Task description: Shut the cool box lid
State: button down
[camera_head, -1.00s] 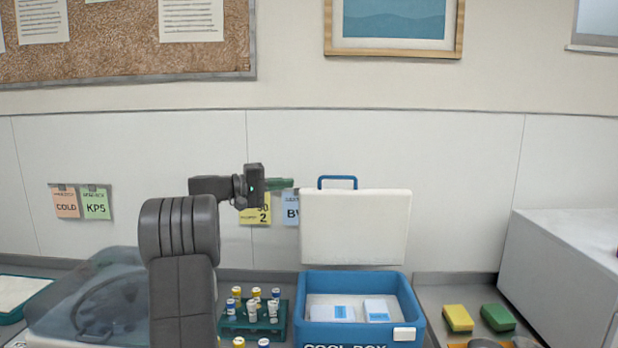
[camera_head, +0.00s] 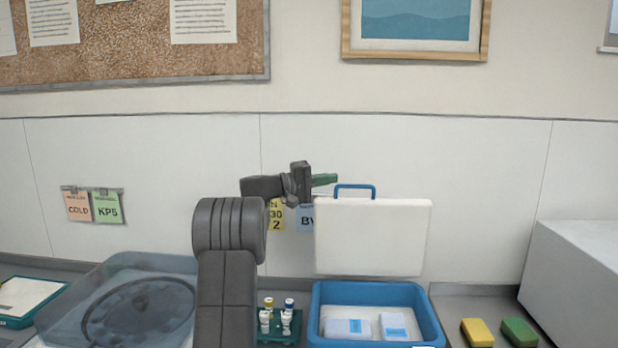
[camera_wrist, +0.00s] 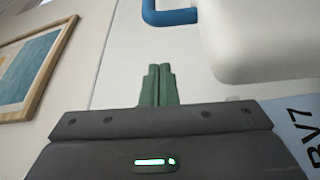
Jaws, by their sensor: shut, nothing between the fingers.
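The cool box (camera_head: 372,340) is a blue box on the counter, right of the middle in the head view. Its white lid (camera_head: 372,238) stands upright and open at the back, with a blue handle (camera_head: 355,190) on its top edge. White packs with blue labels lie inside the box. My gripper (camera_head: 325,180) has green fingers, shut and empty, just left of the handle at about its height. In the wrist view the closed fingertips (camera_wrist: 159,70) show below the handle (camera_wrist: 168,12), with the lid (camera_wrist: 262,40) to the right. They look apart from both.
A green rack (camera_head: 280,328) with capped vials stands left of the box. Yellow (camera_head: 477,332) and green (camera_head: 519,331) blocks lie to its right. A clear-lidded tub (camera_head: 120,305) is at the left, a white unit (camera_head: 585,275) at the right. Wall cards hang behind my gripper.

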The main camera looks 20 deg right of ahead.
aim_at(328, 197)
jog(key=shift+s+a+f, duration=0.1)
jog(key=shift+s+a, duration=0.25)
jog(key=shift+s, duration=0.3)
jog(key=shift+s+a, duration=0.3)
jog(key=shift+s, duration=0.3)
jog(key=shift+s+a+f, duration=0.2)
jog(key=shift+s, duration=0.35)
jog(key=shift+f, duration=0.1)
